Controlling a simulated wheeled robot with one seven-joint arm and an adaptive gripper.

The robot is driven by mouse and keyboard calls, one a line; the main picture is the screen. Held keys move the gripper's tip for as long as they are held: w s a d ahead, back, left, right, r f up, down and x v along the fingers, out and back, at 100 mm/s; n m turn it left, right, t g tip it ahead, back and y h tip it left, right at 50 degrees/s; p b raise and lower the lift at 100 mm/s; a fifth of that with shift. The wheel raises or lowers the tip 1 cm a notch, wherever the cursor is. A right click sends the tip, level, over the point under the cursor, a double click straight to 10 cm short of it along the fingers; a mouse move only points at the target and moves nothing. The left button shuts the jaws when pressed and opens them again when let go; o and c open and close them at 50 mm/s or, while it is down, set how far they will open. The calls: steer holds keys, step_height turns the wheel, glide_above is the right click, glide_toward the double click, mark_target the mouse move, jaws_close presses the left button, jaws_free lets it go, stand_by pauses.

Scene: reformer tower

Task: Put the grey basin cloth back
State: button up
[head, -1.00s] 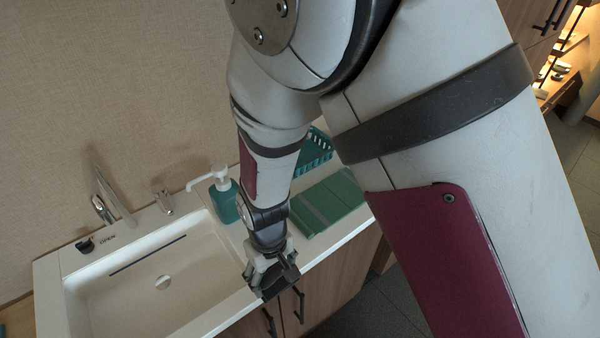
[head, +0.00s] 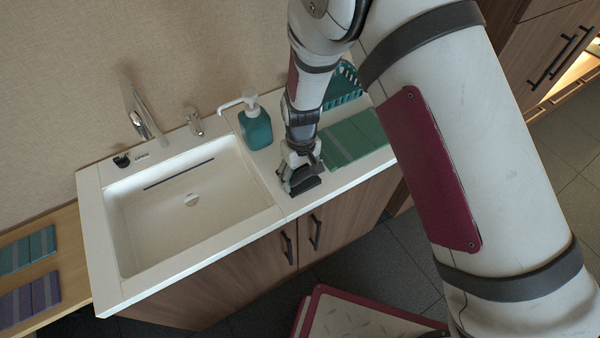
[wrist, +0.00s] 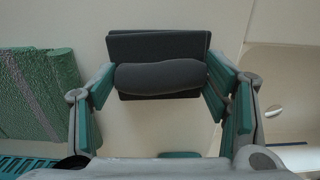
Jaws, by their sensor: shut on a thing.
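The grey basin cloth (wrist: 160,78) is a dark, folded piece with a rolled part, seen between my fingers in the wrist view. My gripper (head: 299,176) is shut on it. In the head view the cloth (head: 305,186) is at the fingertips, over the white counter just right of the basin (head: 150,262). I cannot tell whether it touches the counter. My gripper hides part of the cloth in the head view.
A teal soap bottle (head: 256,130) stands behind my gripper. Folded green cloths (head: 352,138) lie to the right, with a teal basket (head: 343,84) behind. Taps (head: 140,118) stand behind the basin. Teal (head: 27,249) and purple (head: 30,300) cloths lie on a wooden surface at left.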

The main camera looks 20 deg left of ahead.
mark_target(301, 174)
steer(key=shift+f, duration=0.1)
steer(key=o, duration=1)
step_height(301, 174, up, 12)
steer(key=shift+r+b, duration=0.15)
steer(key=shift+b, duration=0.45)
